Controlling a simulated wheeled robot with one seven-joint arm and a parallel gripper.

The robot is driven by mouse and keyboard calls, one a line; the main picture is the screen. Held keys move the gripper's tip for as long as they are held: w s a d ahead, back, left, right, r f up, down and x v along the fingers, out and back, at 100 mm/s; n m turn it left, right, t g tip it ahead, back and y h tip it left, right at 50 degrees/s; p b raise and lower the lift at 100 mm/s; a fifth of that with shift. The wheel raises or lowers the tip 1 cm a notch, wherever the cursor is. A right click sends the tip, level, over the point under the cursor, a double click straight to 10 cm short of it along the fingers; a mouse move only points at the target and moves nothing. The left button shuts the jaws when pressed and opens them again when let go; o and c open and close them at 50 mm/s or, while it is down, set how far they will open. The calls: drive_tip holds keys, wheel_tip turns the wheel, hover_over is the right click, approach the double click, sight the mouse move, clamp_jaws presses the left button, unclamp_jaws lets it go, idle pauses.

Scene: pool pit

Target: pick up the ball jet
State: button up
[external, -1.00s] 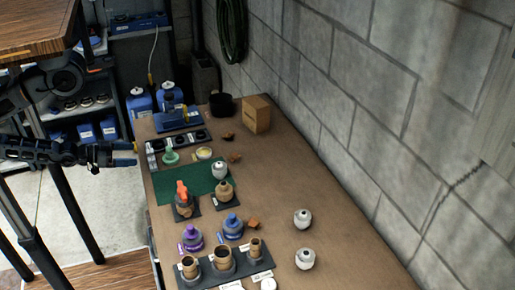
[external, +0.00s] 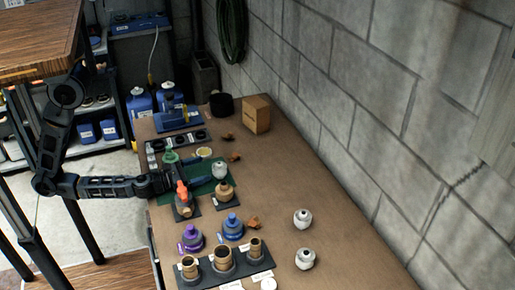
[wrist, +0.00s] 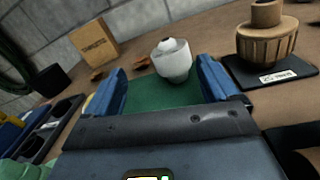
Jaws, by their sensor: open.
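A white rounded jet fitting with a small knob on top, which looks like the ball jet (external: 220,170), stands upright on a green mat (wrist: 140,97). It also shows in the wrist view (wrist: 174,66), ahead of my gripper and between the two blue fingers in the picture. My gripper (external: 203,167) is over the mat, to the left of the white jet, and is open and empty. In the wrist view the fingers (wrist: 162,72) are spread wide, with a gap to the jet. Two similar white jets stand farther right on the bench, one (external: 302,218) behind the other (external: 305,259).
A ribbed tan fitting (wrist: 266,42) on a black plate stands to the right of the white jet. An orange-topped fitting (external: 182,193) is close beside my arm. A cardboard box (external: 256,114) stands by the wall. The bench's right side is mostly clear.

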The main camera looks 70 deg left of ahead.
sight(224, 164)
drive_tip(key=shift+w+d+f+n, duration=0.15)
drive_tip(key=shift+w+d+n, duration=0.35)
drive_tip(key=shift+w+n, duration=0.35)
drive_tip(key=shift+w, duration=0.2)
drive_tip(key=w+p, duration=0.2)
drive_tip(key=w, duration=0.5)
drive_tip(key=shift+w+a+p, duration=0.1)
drive_tip(key=shift+a+p, duration=0.05)
drive_tip(key=shift+p, duration=0.2)
drive_tip(key=c, duration=1.1)
